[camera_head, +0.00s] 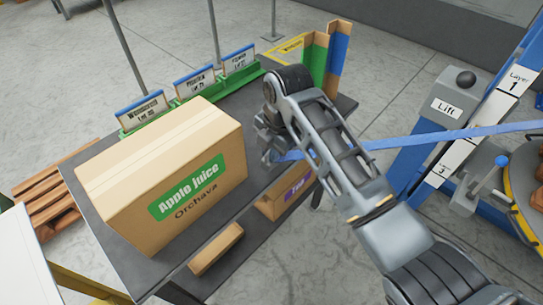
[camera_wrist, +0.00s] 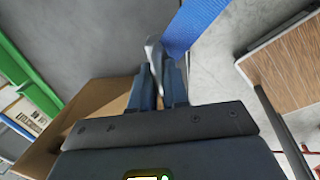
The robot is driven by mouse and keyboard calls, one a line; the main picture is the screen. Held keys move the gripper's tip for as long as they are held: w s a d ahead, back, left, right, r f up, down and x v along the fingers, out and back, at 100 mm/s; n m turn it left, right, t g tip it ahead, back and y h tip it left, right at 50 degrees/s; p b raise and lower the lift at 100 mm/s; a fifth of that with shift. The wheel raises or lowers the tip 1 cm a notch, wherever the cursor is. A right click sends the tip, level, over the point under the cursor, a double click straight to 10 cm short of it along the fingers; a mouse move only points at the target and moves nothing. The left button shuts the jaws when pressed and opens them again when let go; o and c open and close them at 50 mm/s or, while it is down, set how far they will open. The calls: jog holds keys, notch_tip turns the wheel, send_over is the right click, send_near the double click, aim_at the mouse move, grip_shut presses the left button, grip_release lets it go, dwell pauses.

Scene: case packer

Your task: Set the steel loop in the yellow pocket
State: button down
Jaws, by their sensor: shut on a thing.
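In the head view my arm and gripper hide the loop. A blue strap (camera_head: 430,137) runs from near the gripper to the right; a blue band (camera_wrist: 195,25) also shows in the wrist view.
A large Apple Juice carton (camera_head: 160,170) fills the table's left half. Green holders with cards (camera_head: 190,84) line the back edge. Green and blue corner boards (camera_head: 325,55) stand upright behind my gripper. A blue lift machine (camera_head: 450,110) stands right.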

notch_tip(320, 180, up, 2)
jog(key=shift+w, duration=0.1)
jog(key=d+r+b, duration=0.1)
jog(key=d+r, duration=0.5)
jog(key=d, duration=0.5)
jog(key=shift+w+d+r+b, duration=0.25)
jog(key=shift+d+r+b, duration=0.1)
jog(key=shift+d+b, duration=0.05)
